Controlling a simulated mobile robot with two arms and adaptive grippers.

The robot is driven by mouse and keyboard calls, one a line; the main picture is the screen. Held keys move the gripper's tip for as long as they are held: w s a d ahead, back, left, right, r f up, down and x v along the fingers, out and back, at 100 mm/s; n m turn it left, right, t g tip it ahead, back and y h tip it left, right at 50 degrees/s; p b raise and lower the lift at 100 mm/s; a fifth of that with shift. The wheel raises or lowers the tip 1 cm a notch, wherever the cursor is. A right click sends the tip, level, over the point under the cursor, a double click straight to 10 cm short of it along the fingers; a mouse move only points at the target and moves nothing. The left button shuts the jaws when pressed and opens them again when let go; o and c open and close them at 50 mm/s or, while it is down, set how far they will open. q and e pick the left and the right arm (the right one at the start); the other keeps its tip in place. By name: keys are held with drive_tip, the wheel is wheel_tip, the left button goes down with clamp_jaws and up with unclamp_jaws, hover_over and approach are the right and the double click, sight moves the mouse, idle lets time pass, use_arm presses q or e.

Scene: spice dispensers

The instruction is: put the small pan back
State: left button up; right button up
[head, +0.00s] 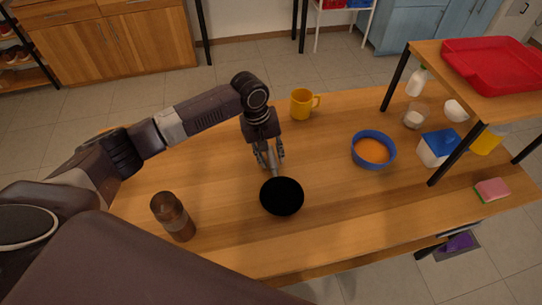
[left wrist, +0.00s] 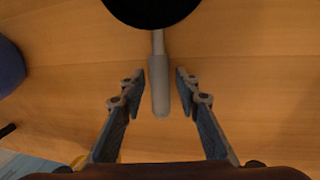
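The small black pan (head: 282,196) lies on the wooden table in the middle of the head view, its grey handle pointing away from me. In the left wrist view the black pan body (left wrist: 150,8) shows at the top edge, with its grey handle (left wrist: 159,85) below. My left gripper (head: 268,158) is over the handle. In the left wrist view the left gripper (left wrist: 159,88) is open, one finger on each side of the handle, with gaps to both. My right gripper is not in view.
A yellow mug (head: 303,104) is behind the gripper. A blue bowl with orange contents (head: 373,150) is to the right. A raised shelf (head: 440,62) with a red tray (head: 495,64) stands over the table's right side.

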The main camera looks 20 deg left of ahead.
use_arm(q)
wheel_tip(320, 180, up, 12)
drive_tip(key=a, duration=0.2)
drive_tip(key=shift+s+b, duration=0.3)
drive_tip(key=shift+s, duration=0.15)
idle(0.5)
